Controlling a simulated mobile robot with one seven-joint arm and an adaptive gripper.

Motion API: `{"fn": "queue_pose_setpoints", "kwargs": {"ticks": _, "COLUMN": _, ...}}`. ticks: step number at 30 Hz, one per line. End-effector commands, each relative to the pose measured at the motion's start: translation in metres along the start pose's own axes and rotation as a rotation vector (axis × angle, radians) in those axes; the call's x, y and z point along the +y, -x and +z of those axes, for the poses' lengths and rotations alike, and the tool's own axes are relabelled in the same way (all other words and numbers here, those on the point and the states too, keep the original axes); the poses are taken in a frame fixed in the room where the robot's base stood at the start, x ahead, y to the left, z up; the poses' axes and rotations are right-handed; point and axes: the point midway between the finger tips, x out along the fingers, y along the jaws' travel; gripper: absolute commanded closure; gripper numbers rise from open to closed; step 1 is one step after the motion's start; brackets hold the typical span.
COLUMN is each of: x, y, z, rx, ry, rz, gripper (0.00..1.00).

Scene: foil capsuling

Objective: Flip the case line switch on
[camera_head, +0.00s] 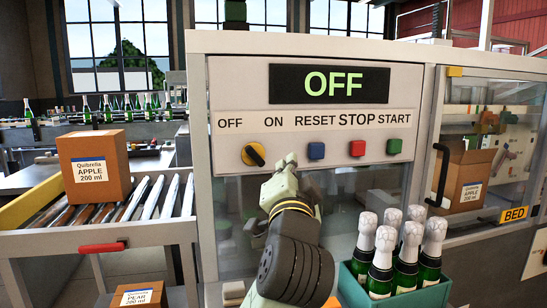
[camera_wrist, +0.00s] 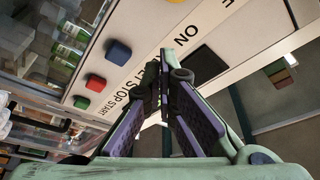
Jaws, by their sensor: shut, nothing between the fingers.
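The case line switch is a round yellow knob (camera_head: 253,154) with a black handle, below the OFF and ON labels on the white panel. Its handle slants from upper left to lower right. The display (camera_head: 329,84) above reads OFF in green. My gripper (camera_head: 290,160) is shut and empty in front of the panel, just right of the knob and left of the blue button (camera_head: 316,151). In the wrist view its fingertips (camera_wrist: 164,75) are close together near the panel.
A red button (camera_head: 357,148) and a green button (camera_head: 394,146) sit to the right. A green crate (camera_head: 358,292) of foil-topped bottles stands at lower right. A roller conveyor (camera_head: 150,200) with an apple box (camera_head: 94,163) is at left. A black door handle (camera_head: 439,178) juts out at right.

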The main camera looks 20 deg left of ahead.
Motion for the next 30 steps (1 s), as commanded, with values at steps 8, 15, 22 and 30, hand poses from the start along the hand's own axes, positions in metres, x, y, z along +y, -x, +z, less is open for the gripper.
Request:
{"fn": "queue_pose_setpoints", "kwargs": {"ticks": 8, "x": -0.001, "y": -0.023, "z": 0.0, "rx": -0.003, "ry": 0.002, "rz": 0.0, "gripper": 1.0}}
{"fn": "queue_pose_setpoints", "kwargs": {"ticks": 15, "x": -0.002, "y": -0.074, "z": -0.001, "rx": -0.002, "ry": 0.001, "rz": 0.001, "gripper": 1.0}}
{"fn": "queue_pose_setpoints", "kwargs": {"ticks": 22, "x": 0.002, "y": -0.094, "z": 0.02, "rx": -0.003, "ry": 0.002, "rz": -0.005, "gripper": 1.0}}
{"fn": "queue_pose_setpoints", "kwargs": {"ticks": 30, "x": 0.0, "y": -0.087, "z": 0.037, "rx": 0.001, "ry": 0.002, "rz": -0.003, "gripper": 1.0}}
